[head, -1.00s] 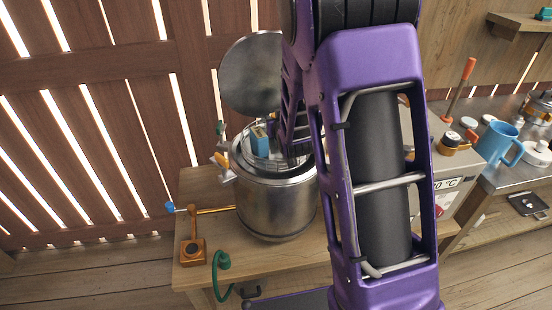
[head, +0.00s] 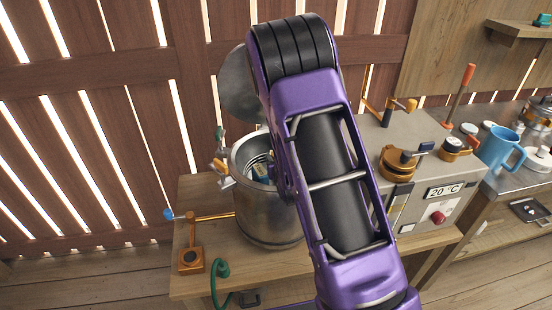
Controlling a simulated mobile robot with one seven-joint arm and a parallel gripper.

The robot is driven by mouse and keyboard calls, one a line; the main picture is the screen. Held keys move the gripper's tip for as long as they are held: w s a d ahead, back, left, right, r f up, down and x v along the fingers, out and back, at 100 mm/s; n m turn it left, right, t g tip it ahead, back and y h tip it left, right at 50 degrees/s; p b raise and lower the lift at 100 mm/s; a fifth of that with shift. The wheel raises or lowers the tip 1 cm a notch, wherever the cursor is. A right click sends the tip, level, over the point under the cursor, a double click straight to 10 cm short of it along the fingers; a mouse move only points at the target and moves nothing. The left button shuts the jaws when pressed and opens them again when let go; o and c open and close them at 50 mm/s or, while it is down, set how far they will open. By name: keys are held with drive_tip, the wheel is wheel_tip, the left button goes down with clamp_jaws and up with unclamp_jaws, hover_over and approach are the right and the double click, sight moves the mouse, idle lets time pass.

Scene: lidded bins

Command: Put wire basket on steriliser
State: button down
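A round metal pot (head: 266,218), which looks like the steriliser, stands on the wooden bench with its mouth open. Its round lid (head: 237,88) is raised behind it, partly hidden by my arm. Inside the mouth I see curved metal lines and a small blue and yellowish item (head: 261,172). I cannot tell whether these lines are the wire basket or the pot's own inside. No wire basket shows clearly anywhere else. My purple arm covers the pot's right side, and my gripper is hidden behind it.
A grey box (head: 440,185) with a 20 °C display and orange handles stands right of my arm. A blue mug (head: 499,147) is on the metal counter at right. An orange crank (head: 191,256) and a green hose (head: 221,270) are at the bench's left end.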

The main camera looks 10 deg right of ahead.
drive_tip(key=shift+f+b, duration=0.55)
drive_tip(key=shift+b, duration=0.3)
drive_tip(key=c, duration=0.5)
unclamp_jaws()
drive_tip(key=shift+s+f, duration=0.2)
drive_tip(key=shift+f, duration=0.1)
drive_tip(key=shift+c, duration=0.2)
drive_tip(key=shift+r+p, duration=0.75)
drive_tip(key=shift+p, duration=0.3)
drive_tip(key=v, duration=1.1)
drive_tip(key=shift+s+r, duration=0.25)
drive_tip(key=shift+r, duration=0.1)
